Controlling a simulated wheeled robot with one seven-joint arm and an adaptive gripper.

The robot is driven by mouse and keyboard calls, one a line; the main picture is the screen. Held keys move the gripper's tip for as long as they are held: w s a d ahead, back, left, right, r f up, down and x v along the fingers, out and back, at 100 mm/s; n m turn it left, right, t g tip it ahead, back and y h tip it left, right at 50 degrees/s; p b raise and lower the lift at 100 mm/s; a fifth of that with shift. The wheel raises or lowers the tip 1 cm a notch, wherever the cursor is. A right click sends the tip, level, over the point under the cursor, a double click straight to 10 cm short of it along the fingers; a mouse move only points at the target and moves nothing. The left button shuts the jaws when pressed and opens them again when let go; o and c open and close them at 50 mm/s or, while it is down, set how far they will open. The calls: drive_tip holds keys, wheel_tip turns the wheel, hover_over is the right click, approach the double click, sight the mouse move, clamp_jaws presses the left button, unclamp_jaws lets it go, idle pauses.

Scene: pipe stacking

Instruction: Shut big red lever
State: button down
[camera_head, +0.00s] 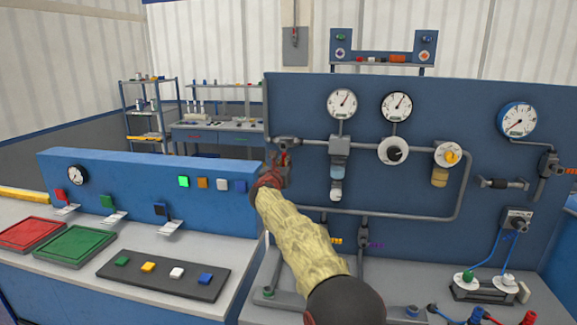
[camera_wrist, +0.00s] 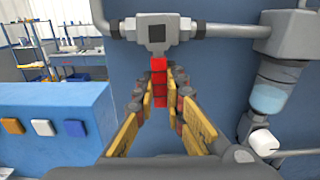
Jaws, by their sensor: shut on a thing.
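The big red lever (camera_wrist: 159,82) is in the middle of the wrist view. It extends downward in the picture from a grey valve body (camera_wrist: 156,32) on a horizontal pipe; how far it sticks out from the panel is hard to tell. My gripper (camera_wrist: 159,92) has a finger on each side of the lever and is shut on it. In the head view, the valve (camera_head: 288,142) is at the left end of the upper pipe on the blue panel. My gripper (camera_head: 276,170) reaches up to it and hides much of the lever.
The tall blue panel (camera_head: 300,105) bears gauges, pipes and a clear filter bowl (camera_wrist: 272,85), close right of my gripper. A lower blue console (camera_head: 130,170) with coloured buttons stands left.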

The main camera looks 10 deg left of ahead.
drive_tip(key=shift+a+f+m, duration=0.15)
drive_tip(key=shift+a+m, duration=0.1)
drive_tip(key=shift+m, duration=0.15)
drive_tip(key=c, duration=1.8)
unclamp_jaws()
drive_tip(key=shift+s+a, duration=0.2)
drive_tip(key=shift+s, duration=5.75)
